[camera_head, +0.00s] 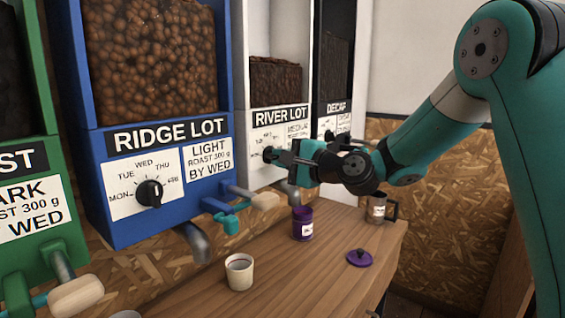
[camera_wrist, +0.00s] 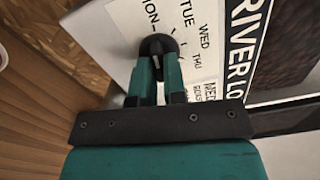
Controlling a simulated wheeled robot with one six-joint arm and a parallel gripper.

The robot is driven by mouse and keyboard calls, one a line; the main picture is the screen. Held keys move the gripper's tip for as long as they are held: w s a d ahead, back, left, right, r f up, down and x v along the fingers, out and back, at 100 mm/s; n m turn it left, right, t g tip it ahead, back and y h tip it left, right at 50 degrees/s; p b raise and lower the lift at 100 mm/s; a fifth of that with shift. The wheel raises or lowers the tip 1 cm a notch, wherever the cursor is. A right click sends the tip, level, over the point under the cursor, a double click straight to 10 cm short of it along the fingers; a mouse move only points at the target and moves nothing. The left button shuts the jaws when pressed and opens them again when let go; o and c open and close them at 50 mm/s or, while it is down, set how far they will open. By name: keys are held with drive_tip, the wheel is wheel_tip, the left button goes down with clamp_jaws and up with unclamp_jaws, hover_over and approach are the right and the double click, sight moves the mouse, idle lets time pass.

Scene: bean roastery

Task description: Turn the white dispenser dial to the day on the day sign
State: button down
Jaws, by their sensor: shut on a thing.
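The white dispenser (camera_head: 263,176) is labelled RIVER LOT and stands between the blue and the dark dispenser. Its black dial (camera_wrist: 157,45) shows in the wrist view on a white plate (camera_wrist: 195,22) with MON, TUE, WED and THU readable. My gripper (camera_head: 284,156) reaches it from the right in the head view. In the wrist view its two teal fingers (camera_wrist: 158,70) are shut on the dial, one on each side. Which day the dial points to cannot be told, as the fingers cover part of it. No separate day sign is in view.
The blue RIDGE LOT dispenser (camera_head: 88,152) has its own dial (camera_head: 149,193) and a wooden-tipped lever (camera_head: 264,200). On the wooden counter (camera_head: 285,283) stand a white cup (camera_head: 240,271), a purple canister (camera_head: 302,224), a purple lid (camera_head: 359,258) and a metal mug (camera_head: 379,208).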

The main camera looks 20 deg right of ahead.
idle(0.4)
drive_tip(key=c, duration=1.2)
unclamp_jaws()
drive_tip(key=shift+b+v, duration=2.6)
drive_tip(key=shift+v, duration=6.1)
drive_tip(key=shift+a, duration=0.15)
